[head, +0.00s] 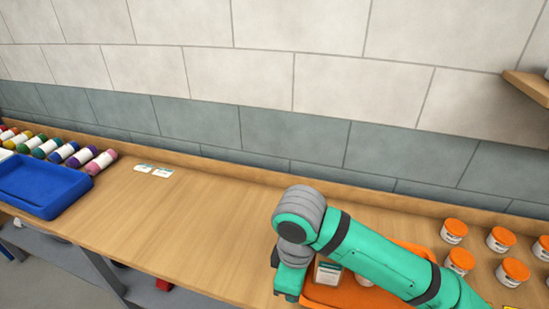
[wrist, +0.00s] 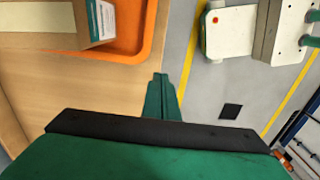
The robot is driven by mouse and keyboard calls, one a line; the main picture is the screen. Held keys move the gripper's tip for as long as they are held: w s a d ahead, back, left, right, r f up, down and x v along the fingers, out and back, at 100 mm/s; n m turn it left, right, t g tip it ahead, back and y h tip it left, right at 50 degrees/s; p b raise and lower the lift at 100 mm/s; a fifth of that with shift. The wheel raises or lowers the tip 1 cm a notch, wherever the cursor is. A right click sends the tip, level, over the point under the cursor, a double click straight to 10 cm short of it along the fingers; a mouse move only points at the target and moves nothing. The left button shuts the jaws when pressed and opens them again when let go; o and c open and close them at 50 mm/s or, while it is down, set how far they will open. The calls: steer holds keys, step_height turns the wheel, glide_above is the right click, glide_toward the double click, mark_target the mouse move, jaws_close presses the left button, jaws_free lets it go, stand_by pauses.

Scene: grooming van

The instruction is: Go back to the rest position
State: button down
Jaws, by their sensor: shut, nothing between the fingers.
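My gripper (wrist: 160,82) shows in the wrist view with its green fingers together and nothing between them. It hangs over the edge of the wooden counter (head: 190,215), with grey floor below on one side. In the head view the green arm reaches in from the lower right, and my gripper (head: 287,284) points down beside the orange tray (head: 325,296). A small box with a white and teal label (head: 328,272) stands in the tray, partly hidden by my arm. The tray's rim (wrist: 153,40) and a box (wrist: 40,18) also show in the wrist view.
Several white jars with orange lids (head: 454,231) stand at the right. A blue tray (head: 42,190) and a row of coloured bottles (head: 62,152) are at the left. Two small labelled items (head: 152,171) lie near the wall. The counter's middle is clear. A shelf (head: 527,86) juts out upper right.

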steer(key=w+a+r+t+y, duration=0.1)
steer(key=w+a+y, duration=0.15)
steer(key=a, duration=0.55)
steer(key=w+a+r+t+y, duration=0.15)
steer(key=a+y, duration=0.25)
steer(key=a, duration=0.5)
steer(key=w+a+r+m+t+y, duration=0.6)
steer(key=a+r+m+t+y, duration=0.1)
steer(key=a+t+y, duration=0.15)
steer(key=s+d+f+m+t+h, duration=0.3)
steer(key=s+d+f+m+h, duration=0.25)
steer(key=f, duration=0.35)
steer(key=s+d+f+m+t+h, duration=0.35)
steer(key=d+f+m+h, duration=0.3)
steer(key=f, duration=0.35)
steer(key=s+d+f+n+h, duration=0.1)
steer(key=s+d+f, duration=0.1)
steer(key=s, duration=0.6)
steer(key=s+d+f+n+g+h, duration=0.1)
steer(key=s+d, duration=0.3)
steer(key=s, duration=0.4)
steer(key=s+d+f+n+g+h, duration=0.1)
steer(key=s+d+f+n, duration=0.1)
steer(key=s, duration=0.6)
steer(key=shift+d+f, duration=0.45)
steer(key=shift+d, duration=0.35)
